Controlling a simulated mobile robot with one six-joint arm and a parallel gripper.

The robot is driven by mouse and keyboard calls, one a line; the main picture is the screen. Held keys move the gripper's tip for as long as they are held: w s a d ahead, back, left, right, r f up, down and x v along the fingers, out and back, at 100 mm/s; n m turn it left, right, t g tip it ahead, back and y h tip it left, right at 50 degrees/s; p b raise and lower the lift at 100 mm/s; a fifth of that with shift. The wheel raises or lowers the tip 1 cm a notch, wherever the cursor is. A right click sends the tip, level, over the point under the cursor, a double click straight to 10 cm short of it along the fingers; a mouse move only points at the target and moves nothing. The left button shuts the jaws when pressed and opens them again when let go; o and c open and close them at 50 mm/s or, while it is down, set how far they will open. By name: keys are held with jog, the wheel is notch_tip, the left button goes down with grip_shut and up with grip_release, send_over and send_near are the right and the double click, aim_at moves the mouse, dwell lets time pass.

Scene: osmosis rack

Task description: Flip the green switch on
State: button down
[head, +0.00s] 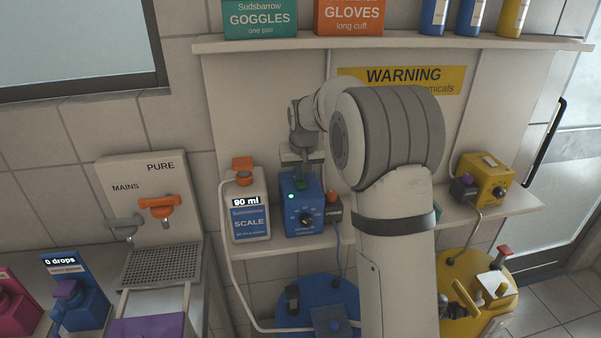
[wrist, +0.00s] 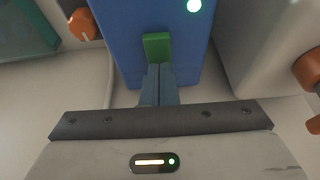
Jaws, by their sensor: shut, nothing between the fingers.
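The green switch (wrist: 157,46) is on a blue box (wrist: 130,45) and is seen close up in the wrist view. In the head view the switch (head: 300,184) shows as a small green patch at the top of the blue box (head: 304,228), partly hidden by my gripper (head: 301,173). A green light (head: 291,196) is lit on the box; it also shows in the wrist view (wrist: 194,5). My gripper (wrist: 158,70) is shut and empty, its fingertips at the switch's near edge. I cannot tell if they touch it.
A white scale bottle (head: 251,212) reading 90 ml stands left of the blue box. An orange knob (head: 331,196) is close on its right. A yellow box (head: 484,178) stands farther right on the shelf. An upper shelf (head: 390,41) and a warning sign (head: 445,77) are above.

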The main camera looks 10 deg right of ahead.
aim_at(302, 185)
jog(key=shift+s+f, duration=0.1)
jog(key=shift+f, duration=0.05)
jog(key=shift+s+b, duration=0.45)
jog(key=shift+s, duration=0.35)
jog(key=shift+r, duration=0.35)
jog(key=p+v, duration=0.1)
jog(key=v, duration=0.1)
jog(key=w+p+v, duration=0.1)
jog(key=p+v, duration=0.1)
jog(key=shift+r, duration=0.45)
jog(key=b+v, duration=0.2)
jog(key=v, duration=0.7)
jog(key=shift+s, duration=0.2)
